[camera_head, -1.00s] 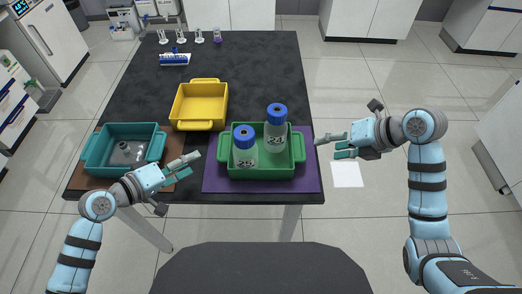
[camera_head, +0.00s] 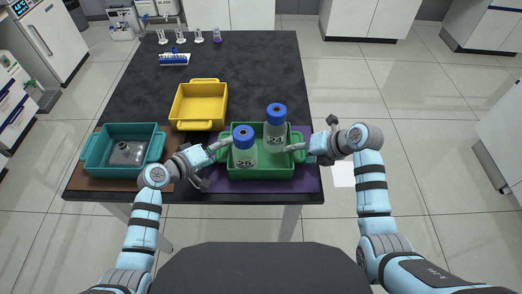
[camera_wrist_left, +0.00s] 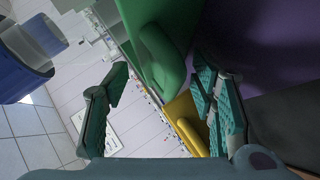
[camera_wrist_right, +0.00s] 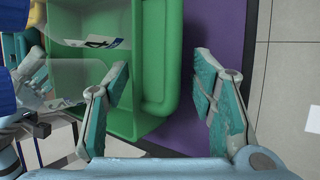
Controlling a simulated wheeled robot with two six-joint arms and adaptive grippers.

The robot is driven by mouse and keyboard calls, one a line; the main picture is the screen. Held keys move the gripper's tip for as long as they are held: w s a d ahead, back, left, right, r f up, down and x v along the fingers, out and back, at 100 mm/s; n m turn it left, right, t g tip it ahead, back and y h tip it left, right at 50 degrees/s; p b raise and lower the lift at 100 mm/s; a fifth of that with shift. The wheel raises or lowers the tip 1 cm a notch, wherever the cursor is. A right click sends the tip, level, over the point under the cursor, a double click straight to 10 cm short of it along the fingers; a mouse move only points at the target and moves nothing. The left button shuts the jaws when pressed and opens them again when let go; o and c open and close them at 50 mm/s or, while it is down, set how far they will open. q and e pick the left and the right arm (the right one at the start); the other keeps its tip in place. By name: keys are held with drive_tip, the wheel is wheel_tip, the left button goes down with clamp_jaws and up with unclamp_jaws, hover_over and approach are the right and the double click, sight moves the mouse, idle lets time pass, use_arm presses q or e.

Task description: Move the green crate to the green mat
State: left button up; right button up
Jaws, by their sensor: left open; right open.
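The green crate (camera_head: 262,173) sits on a purple mat (camera_head: 311,182) at the table's front edge. It holds two clear bottles with blue caps, a front-left bottle (camera_head: 244,156) and a back-right bottle (camera_head: 274,133). My left gripper (camera_head: 222,147) is open at the crate's left handle; the handle (camera_wrist_left: 162,58) shows between its fingers in the left wrist view. My right gripper (camera_head: 297,147) is open at the right handle; that handle (camera_wrist_right: 166,65) lies between its spread fingers in the right wrist view. No green mat is visible.
A teal crate (camera_head: 121,168) with a grey item inside stands left on a brown mat (camera_head: 90,182). A yellow crate (camera_head: 198,106) is behind, close to the green crate. A blue-and-white item (camera_head: 174,59) and small vessels are at the back. The table's back right is clear.

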use_arm(q)
drive_tip(key=shift+c, duration=0.5)
use_arm(e)
drive_tip(key=shift+c, duration=0.6)
use_arm(q)
drive_tip(key=shift+a, duration=0.15)
clamp_jaws()
use_arm(e)
clamp_jaws()
drive_tip(key=shift+d, duration=0.1)
